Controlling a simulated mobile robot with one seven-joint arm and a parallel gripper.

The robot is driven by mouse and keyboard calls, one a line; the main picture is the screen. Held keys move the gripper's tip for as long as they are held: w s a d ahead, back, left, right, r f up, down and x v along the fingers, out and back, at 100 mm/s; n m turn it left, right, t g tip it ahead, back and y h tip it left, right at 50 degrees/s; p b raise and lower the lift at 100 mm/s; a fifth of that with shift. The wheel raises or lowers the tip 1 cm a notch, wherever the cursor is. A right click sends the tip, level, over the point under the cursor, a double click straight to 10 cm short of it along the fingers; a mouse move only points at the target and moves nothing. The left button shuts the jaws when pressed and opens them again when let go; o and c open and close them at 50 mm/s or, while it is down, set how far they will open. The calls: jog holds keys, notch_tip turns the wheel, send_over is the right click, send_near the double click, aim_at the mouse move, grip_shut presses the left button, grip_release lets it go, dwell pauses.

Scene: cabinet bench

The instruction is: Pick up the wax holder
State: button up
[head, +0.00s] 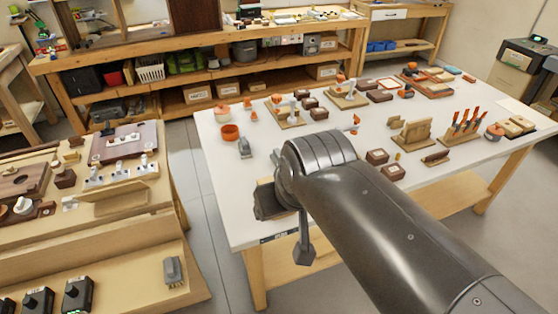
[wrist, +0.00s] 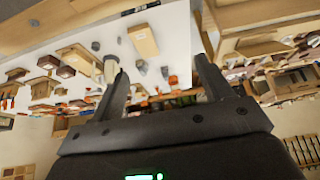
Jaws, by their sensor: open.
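I cannot tell for sure which small item is the wax holder; several small tools and holders stand on the white-topped table (head: 212,152) in the head view. My gripper (wrist: 160,64) is open and empty in the wrist view, its two dark fingers spread apart. That view is tilted and appears upside down. A pale wooden block (wrist: 143,40) shows beyond the gap between the fingers, and a pale upright piece is partly covered by the left finger. In the head view my arm crosses the table's near edge and hides part of the top.
An orange cup (head: 230,132) and a small grey tool (head: 245,147) stand at the table's left. A wooden rack with orange-handled tools (head: 465,120) stands at the right. A wooden bench (head: 115,225) is at the left, with a floor gap between. A shelf bench (head: 205,58) lies behind.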

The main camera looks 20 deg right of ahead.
jog(key=shift+c, duration=0.3)
dwell(0.5)
jog(key=g, duration=0.1)
send_over(279, 153)
jog(key=s, duration=0.4)
notch_tip(279, 153, down, 20)
jog(key=x, duration=0.5)
jog(key=shift+w+d, duration=0.15)
jog(key=shift+w, duration=0.1)
jog(key=shift+x, duration=2.95)
jog(key=shift+w, duration=0.15)
jog(key=shift+r, duration=0.1)
